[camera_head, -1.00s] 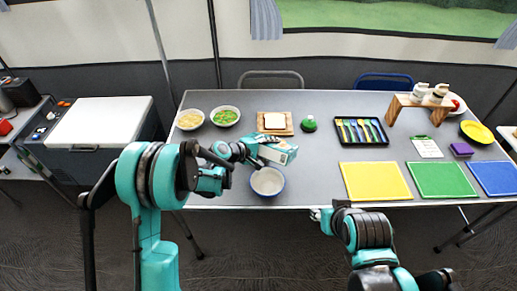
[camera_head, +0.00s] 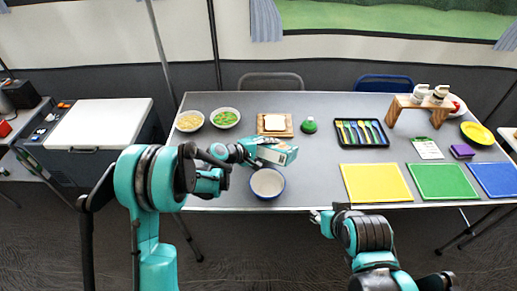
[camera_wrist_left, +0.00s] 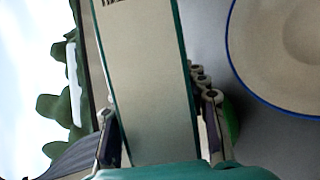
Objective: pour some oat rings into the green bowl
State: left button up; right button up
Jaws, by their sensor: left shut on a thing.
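My left gripper (camera_head: 256,150) is shut on a white and teal carton (camera_head: 279,154), which is tipped over above the table. In the left wrist view the carton (camera_wrist_left: 150,85) sits between the two fingers. A pale bowl with a blue rim (camera_head: 267,182) stands just below and in front of the carton, apart from it; it also shows in the left wrist view (camera_wrist_left: 285,45). I see no oat rings falling, and no bowl that is clearly green outside. My right gripper (camera_head: 322,217) is at the table's front edge, too small to read.
At the back left are a bowl of yellowish food (camera_head: 190,121) and a bowl of green food (camera_head: 225,118). A yellow mat (camera_head: 377,182) lies right of the blue-rimmed bowl.

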pick_arm(q)
jog(key=shift+a+h+b, duration=0.15)
jog(key=shift+h+b, duration=0.15)
jog(key=shift+b, duration=0.05)
dwell(0.7)
jog(key=shift+w+a+r+n+h, duration=0.35)
jog(key=shift+a+r+n+h, duration=0.25)
jog(key=shift+n+h, duration=0.25)
dwell(2.7)
jog(key=shift+w+a+r+n+h, duration=0.35)
jog(key=shift+a+r+n+h, duration=0.25)
jog(key=shift+n, duration=0.25)
dwell(2.7)
